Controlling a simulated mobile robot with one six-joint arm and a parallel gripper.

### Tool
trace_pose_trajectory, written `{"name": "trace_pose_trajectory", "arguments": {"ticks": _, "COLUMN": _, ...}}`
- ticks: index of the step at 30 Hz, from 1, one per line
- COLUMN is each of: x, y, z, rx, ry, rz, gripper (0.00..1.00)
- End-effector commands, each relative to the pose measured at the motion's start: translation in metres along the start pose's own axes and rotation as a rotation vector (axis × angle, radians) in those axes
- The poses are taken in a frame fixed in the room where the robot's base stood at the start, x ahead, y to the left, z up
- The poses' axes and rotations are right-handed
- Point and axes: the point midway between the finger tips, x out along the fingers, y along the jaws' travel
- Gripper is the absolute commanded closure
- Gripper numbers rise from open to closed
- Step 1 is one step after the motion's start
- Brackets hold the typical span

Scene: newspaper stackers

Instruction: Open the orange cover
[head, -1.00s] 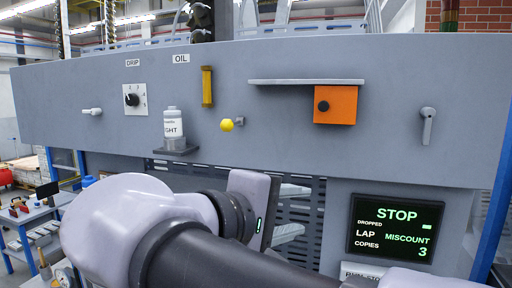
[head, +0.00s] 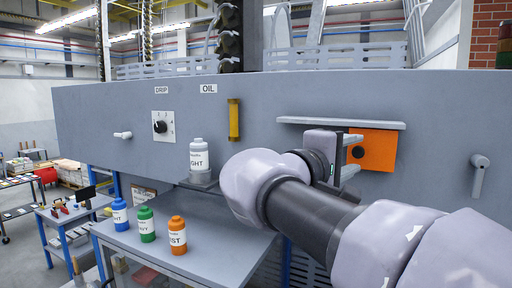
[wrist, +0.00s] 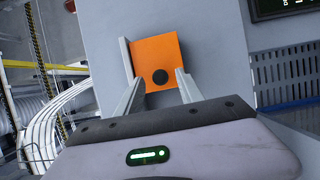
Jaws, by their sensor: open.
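The orange cover (head: 378,148) is a square plate on the grey machine panel, under a thin grey ledge (head: 340,123). It lies flat against the panel as far as I can tell. A round black knob (head: 357,152) sits on the cover. In the wrist view the cover (wrist: 158,50) is straight ahead, with the knob (wrist: 160,76) near its edge towards me. My gripper (head: 354,157) is open and empty in front of the cover. In the wrist view its fingertips (wrist: 159,77) straddle the knob, one to each side. I cannot tell whether they touch the cover.
The ledge runs just above my gripper. A grey lever (head: 479,172) is right of the cover. A yellow tube (head: 234,119) and a white bottle (head: 199,155) are to the left. Blue, green and orange bottles (head: 177,235) stand on a table (head: 215,255) below.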

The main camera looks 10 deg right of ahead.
Motion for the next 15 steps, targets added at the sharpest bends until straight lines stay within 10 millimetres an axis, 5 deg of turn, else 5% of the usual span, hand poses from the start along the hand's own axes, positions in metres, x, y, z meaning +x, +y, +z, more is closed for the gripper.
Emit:
{"name": "trace_pose_trajectory", "arguments": {"ticks": 10, "x": 0.0069, "y": -0.0005, "z": 0.0000, "rx": 0.000, "ry": 0.000, "rz": -0.001, "gripper": 0.56}}
{"name": "trace_pose_trajectory", "arguments": {"ticks": 15, "x": 0.0068, "y": -0.0004, "z": 0.0001, "rx": 0.000, "ry": 0.000, "rz": -0.001, "gripper": 0.87}}
